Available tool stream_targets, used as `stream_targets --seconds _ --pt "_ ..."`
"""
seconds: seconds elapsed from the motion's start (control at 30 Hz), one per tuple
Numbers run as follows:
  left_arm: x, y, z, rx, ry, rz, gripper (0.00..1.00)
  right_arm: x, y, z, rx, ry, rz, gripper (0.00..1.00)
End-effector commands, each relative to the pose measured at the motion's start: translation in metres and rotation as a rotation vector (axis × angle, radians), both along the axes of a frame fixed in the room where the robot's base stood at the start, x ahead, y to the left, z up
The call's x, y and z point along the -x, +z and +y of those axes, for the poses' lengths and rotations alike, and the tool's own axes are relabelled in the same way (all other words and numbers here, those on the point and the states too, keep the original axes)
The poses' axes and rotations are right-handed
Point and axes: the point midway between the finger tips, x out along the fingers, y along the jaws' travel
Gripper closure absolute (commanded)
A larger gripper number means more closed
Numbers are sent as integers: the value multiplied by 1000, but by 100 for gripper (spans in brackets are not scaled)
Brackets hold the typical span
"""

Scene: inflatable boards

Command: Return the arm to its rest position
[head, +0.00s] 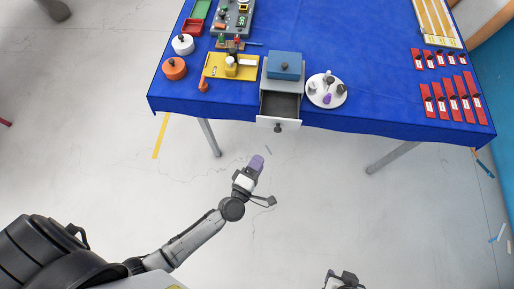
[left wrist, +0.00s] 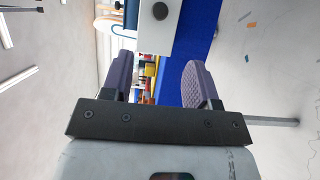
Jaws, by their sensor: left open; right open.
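My left gripper (head: 264,181) is over the floor in front of the table, its purple-padded fingers apart and nothing between them. In the left wrist view, the left gripper (left wrist: 160,78) also shows as two purple pads spread wide with an empty gap. It is below and in front of the open drawer (head: 278,122), whose white front and dark knob (left wrist: 160,12) show beyond the fingers; they look apart. My right gripper (head: 345,280) is at the bottom edge, only partly in view, open, away from the table.
The blue-covered table (head: 370,105) holds a grey drawer box with a blue block (head: 285,65) on top, a white round plate (head: 326,90) with small pieces, a yellow tray (head: 215,70), an orange pot (head: 174,69) and several red cards (head: 441,100). Floor around my arms is clear.

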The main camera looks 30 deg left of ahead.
Motion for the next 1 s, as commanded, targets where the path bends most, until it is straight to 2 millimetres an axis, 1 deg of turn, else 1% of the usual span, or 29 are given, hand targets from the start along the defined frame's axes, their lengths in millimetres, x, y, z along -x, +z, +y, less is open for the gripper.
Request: stream_targets --seconds 0.57,0.67,0.77,0.87,0.93,1.0 --pt "0 0 0 0 0 0 46 0 0 0 -1 -1 0 57" --pt "0 0 0 -21 0 0 46 0 0 0 1 1 0 57" --pt "1 -5 -12 -60 -74 31 46 0 0 -1 4 3 0 57" --pt "5 -15 -35 -134 -223 78 46 0 0 -2 7 5 0 57" --pt "11 -22 -55 -222 -363 112 46 0 0 -2 8 5 0 57" --pt "19 -24 -75 -327 -512 133 46 0 0 -2 8 5 0 57"
